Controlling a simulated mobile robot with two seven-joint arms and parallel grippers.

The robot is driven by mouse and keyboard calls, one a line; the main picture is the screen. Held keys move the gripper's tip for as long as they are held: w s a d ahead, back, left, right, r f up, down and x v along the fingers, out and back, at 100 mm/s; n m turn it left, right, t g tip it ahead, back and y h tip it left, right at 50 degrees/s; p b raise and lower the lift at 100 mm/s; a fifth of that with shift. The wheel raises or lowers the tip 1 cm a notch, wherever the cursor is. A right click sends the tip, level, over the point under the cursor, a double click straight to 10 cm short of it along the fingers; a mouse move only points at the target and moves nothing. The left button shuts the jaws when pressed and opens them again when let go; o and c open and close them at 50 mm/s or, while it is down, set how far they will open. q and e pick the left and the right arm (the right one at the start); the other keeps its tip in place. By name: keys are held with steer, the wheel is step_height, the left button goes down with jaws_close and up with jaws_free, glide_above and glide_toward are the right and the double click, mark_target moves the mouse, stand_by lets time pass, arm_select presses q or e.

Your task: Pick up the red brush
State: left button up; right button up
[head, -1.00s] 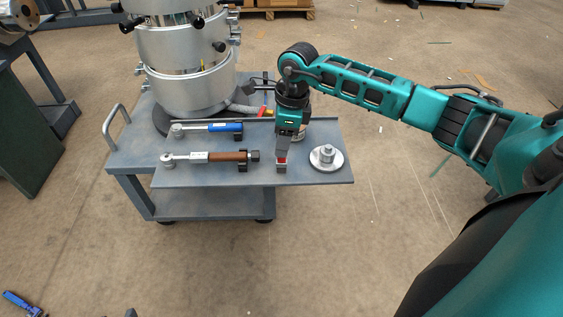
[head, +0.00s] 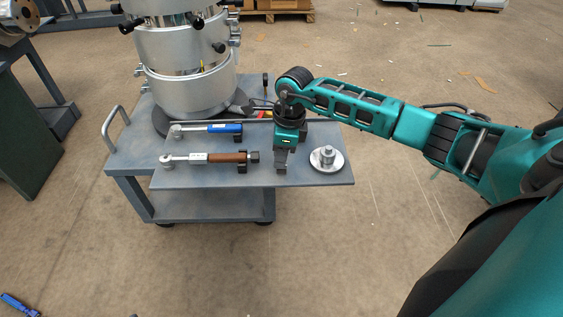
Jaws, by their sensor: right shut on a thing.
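My right gripper (head: 281,168) points straight down over the front part of the cart's tray, between the brown-handled wrench and the round metal flanged part. Its fingers are closed together at the tray surface. The red brush is between the fingers and hidden by them now; a bit of red showed there a second ago. I cannot tell whether it is clear of the tray. My left gripper is not in view.
A brown-handled wrench (head: 228,157) and a blue-handled wrench (head: 222,128) lie to the left on the grey tray (head: 325,178). The flanged part (head: 327,157) stands close on the right. A tall metal cylinder (head: 188,75) stands behind. A red-and-yellow item (head: 265,114) lies behind the gripper.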

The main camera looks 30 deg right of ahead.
jaws_close()
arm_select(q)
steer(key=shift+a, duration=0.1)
arm_select(e)
steer(key=shift+r, duration=0.15)
arm_select(q)
steer(key=p, duration=0.1)
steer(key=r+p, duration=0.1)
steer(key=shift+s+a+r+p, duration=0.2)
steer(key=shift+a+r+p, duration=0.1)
steer(key=shift+p, duration=0.1)
arm_select(e)
step_height(320, 180, up, 20)
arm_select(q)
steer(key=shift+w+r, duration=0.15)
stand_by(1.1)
